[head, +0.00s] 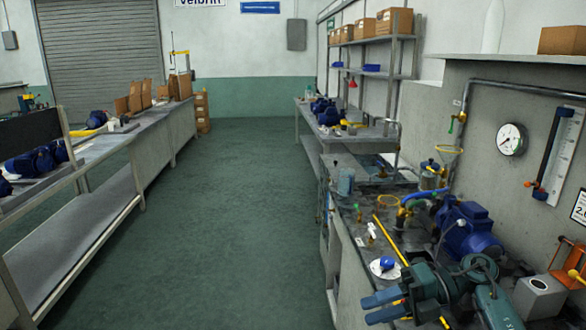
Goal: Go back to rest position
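My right gripper (367,309) is at the bottom of the head view, over the front of the right-hand bench. Its two blue fingers point left, with a visible gap between them and nothing seen held there. My green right arm comes in from the lower right corner. A white dish with a blue part (386,266) lies on the bench just beyond the gripper, apart from it. My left gripper does not show in the head view.
A pressure gauge (511,139) hangs on the wall. The green aisle floor (235,220) is clear. A long bench (148,150) stands left.

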